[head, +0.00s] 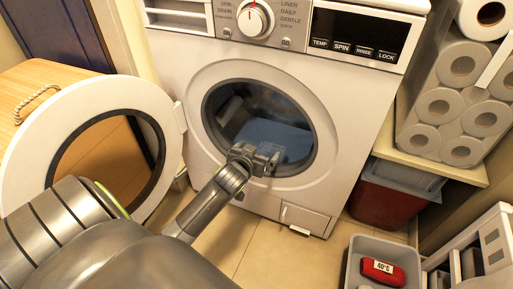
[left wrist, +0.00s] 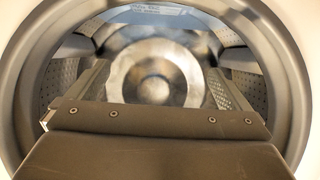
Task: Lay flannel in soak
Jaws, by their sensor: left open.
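A blue, flat-looking item (head: 275,133) shows inside the drum of the white washer (head: 355,110). A blue strip with small pale lettering (left wrist: 160,14) shows at the top of the left wrist view. I cannot tell whether either is the flannel. My left gripper (head: 264,158) is at the lower part of the round door opening, in front of the blue item. It is open, and in the left wrist view (left wrist: 155,85) nothing shows between its fingers. I cannot make out a basin marked for soaking. My right gripper is not in view.
The round washer door (head: 160,110) stands open at left, by a wooden hamper (head: 45,75). A grey tub (head: 357,247) at lower right holds a red item marked 40°C (head: 383,271). Grey and red bins (head: 390,200) stand under a shelf of paper rolls (head: 440,104).

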